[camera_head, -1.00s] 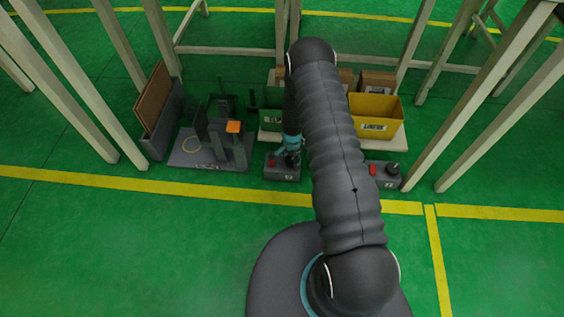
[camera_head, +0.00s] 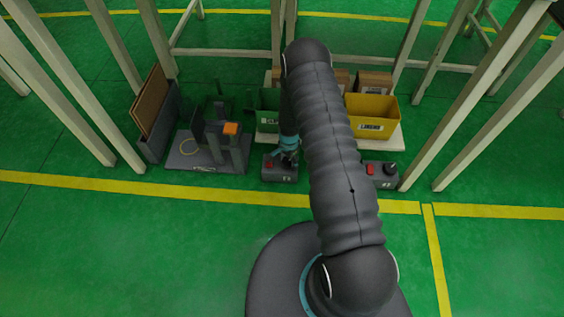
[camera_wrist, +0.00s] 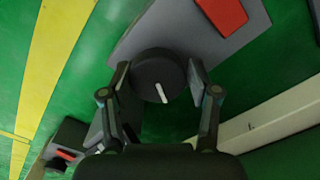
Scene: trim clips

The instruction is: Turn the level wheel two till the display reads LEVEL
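Two small grey boxes stand on the floor, each with a red part. My gripper (camera_head: 288,148) is pointed down over the left box (camera_head: 281,174). The right box (camera_head: 380,180) has a black knob (camera_head: 389,168) and a small label that looks like a 2. In the wrist view, a round black wheel (camera_wrist: 158,72) with a white mark sits between the two fingers of my gripper (camera_wrist: 160,75). The fingers are apart, one on each side; I cannot tell whether they touch it. A red part (camera_wrist: 222,14) lies beyond the wheel. No display text is readable.
A yellow bin (camera_head: 371,113) and a green bin (camera_head: 267,103) stand behind the boxes. A grey fixture (camera_head: 208,159) with an orange top is to the left. Pale frame legs (camera_head: 468,120) stand at both sides. The front floor is open.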

